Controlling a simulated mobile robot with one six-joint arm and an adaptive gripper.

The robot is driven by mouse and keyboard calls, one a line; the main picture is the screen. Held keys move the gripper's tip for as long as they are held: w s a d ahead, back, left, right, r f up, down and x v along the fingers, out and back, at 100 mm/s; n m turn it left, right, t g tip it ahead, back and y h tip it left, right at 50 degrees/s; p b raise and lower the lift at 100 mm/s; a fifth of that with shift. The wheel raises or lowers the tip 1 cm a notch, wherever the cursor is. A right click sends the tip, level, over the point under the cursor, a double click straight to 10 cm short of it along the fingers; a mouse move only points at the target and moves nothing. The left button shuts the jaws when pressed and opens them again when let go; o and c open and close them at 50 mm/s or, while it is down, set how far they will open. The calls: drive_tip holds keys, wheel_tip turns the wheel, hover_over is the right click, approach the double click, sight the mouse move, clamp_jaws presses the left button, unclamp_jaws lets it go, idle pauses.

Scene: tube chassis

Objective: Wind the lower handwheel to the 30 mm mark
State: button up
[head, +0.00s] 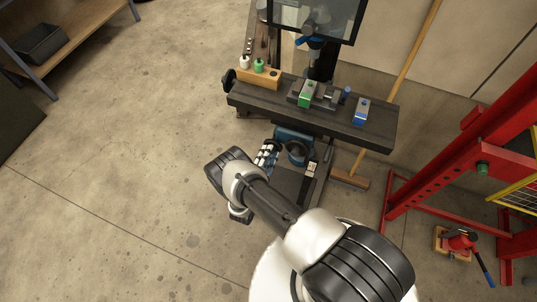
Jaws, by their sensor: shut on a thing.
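The milling machine's long dark table (335,119) stands at the top middle of the head view. Below it, on the blue knee (293,133), is the dark round lower handwheel (298,152). My gripper (270,152) is at the left side of this handwheel and is shut on it. My wrist and the small size hide whether it holds the rim or a handle. A small pale plate (311,172) sits just right of and below the wheel. Its marks are too small to read, so the wheel's setting cannot be told.
Another handwheel (228,78) is at the table's left end. A wooden block with bottles (259,77), a vise with a green part (307,94) and a blue block (361,110) are on the table. A broom (350,179) and red frame (435,150) stand right.

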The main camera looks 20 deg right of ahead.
drive_tip(key=shift+m+b, duration=0.3)
drive_tip(key=shift+b, duration=0.05)
drive_tip(key=m+b, duration=0.5)
drive_tip(key=m, duration=1.4)
drive_tip(key=shift+s+d, duration=0.1)
drive_tip(key=shift+s, duration=0.05)
drive_tip(key=m, duration=0.4)
drive_tip(key=shift+m, duration=0.3)
drive_tip(key=shift+c, duration=0.2)
drive_tip(key=shift+o, duration=0.2)
drive_tip(key=m, duration=0.6)
drive_tip(key=shift+s+d+m, duration=0.1)
drive_tip(key=shift+m, duration=0.3)
